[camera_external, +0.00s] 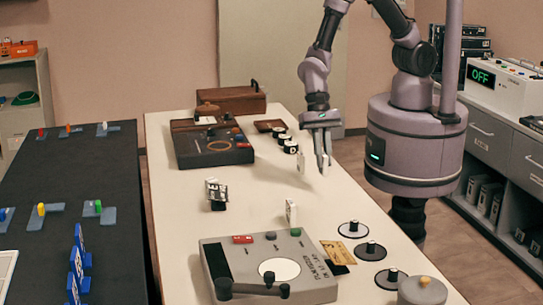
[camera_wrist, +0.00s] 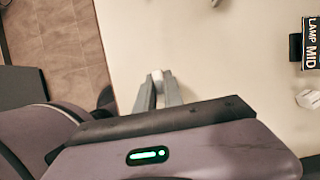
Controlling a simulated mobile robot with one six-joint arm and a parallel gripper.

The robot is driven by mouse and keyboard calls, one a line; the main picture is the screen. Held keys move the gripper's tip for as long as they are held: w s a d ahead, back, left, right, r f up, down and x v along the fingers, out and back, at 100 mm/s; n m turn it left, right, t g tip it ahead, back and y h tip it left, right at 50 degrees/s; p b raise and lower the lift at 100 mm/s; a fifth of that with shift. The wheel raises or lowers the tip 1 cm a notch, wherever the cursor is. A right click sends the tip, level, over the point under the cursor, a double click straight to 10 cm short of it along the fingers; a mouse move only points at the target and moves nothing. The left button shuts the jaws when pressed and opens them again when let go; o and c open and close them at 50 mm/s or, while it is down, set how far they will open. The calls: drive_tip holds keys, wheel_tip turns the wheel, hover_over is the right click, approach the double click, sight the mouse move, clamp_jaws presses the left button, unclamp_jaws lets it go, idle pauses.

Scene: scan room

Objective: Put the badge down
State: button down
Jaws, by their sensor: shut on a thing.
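My gripper (camera_external: 323,168) points down over the right part of the pale table, its two fingers close together. In the wrist view the gripper (camera_wrist: 158,82) has a small pale thing, taken to be the badge (camera_wrist: 157,76), between its fingertips. The fingers hide most of it, and no marking on it is readable. In the outside view I cannot clearly make the badge out between the fingers. The fingertips look close above the table (camera_external: 265,180), but I cannot tell the gap.
A black LAMP MID sign (camera_wrist: 312,45) is at the wrist view's right. Black round knobs (camera_external: 288,146) sit behind. A grey device (camera_external: 270,265) and black discs (camera_external: 353,229) lie in front.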

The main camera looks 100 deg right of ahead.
drive_tip(key=w+a, duration=0.1)
drive_tip(key=w, duration=0.3)
drive_tip(key=w+a+f, duration=0.1)
drive_tip(key=w+a, duration=0.1)
drive_tip(key=w, duration=0.3)
drive_tip(key=w+a, duration=0.2)
drive_tip(key=w, duration=0.2)
drive_tip(key=shift+w+a+f+b, duration=0.25)
drive_tip(key=shift+w+f+b, duration=0.1)
drive_tip(key=shift+f, duration=0.05)
wheel_tip(320, 180, down, 4)
drive_tip(key=shift+w+r+b, duration=0.1)
drive_tip(key=shift+r+b, duration=0.05)
drive_tip(key=shift+b, duration=0.7)
drive_tip(key=shift+r, duration=0.15)
drive_tip(key=shift+f, duration=0.2)
drive_tip(key=c, duration=1.5)
unclamp_jaws()
drive_tip(key=shift+o, duration=0.2)
drive_tip(key=shift+r, duration=0.1)
